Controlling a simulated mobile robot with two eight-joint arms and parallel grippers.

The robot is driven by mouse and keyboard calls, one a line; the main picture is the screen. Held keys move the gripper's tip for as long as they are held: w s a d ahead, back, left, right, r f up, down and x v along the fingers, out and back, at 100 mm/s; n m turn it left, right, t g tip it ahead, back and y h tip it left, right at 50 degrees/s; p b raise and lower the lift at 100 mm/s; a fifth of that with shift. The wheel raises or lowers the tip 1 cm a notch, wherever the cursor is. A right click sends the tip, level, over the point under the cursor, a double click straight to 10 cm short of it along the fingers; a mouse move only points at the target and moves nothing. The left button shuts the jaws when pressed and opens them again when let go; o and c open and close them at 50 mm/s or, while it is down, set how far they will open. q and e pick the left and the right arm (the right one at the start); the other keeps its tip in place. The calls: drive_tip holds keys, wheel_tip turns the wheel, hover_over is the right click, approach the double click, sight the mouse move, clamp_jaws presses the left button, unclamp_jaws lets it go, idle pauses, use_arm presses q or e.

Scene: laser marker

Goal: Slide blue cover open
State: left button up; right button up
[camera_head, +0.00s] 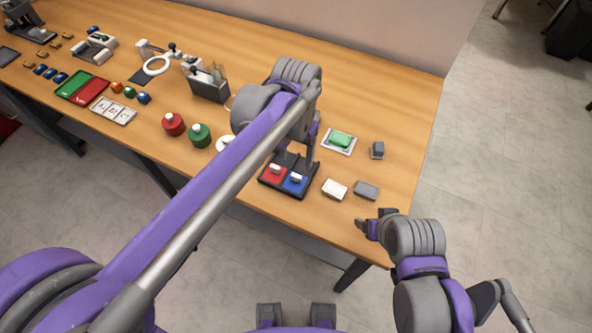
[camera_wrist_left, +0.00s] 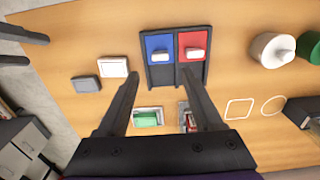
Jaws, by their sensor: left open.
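A dark twin-track holder (camera_head: 266,184) stands near the table's front edge. Its blue cover (camera_head: 294,187) with a white knob lies beside a red cover (camera_head: 273,176) with a white knob. In the left wrist view the blue cover (camera_wrist_left: 157,58) and the red cover (camera_wrist_left: 192,65) sit side by side at the holder's one end, with bare dark track behind them. My left gripper (camera_head: 296,158) is above the holder, open and empty; its spread fingers (camera_wrist_left: 160,76) straddle the track in the left wrist view. My right gripper (camera_head: 370,223) is at the table's front right edge.
A white box (camera_head: 334,189) and a grey box (camera_head: 366,190) lie right of the holder. A green block (camera_head: 340,139) on a tray and another grey box (camera_head: 377,149) are behind them. Red and green knobs (camera_head: 199,135) stand to the left.

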sight(296, 175)
use_arm(q)
wheel_tip(296, 175, down, 8)
drive_tip(key=shift+f, duration=0.1)
idle(0.4)
clamp_jaws()
idle(1.2)
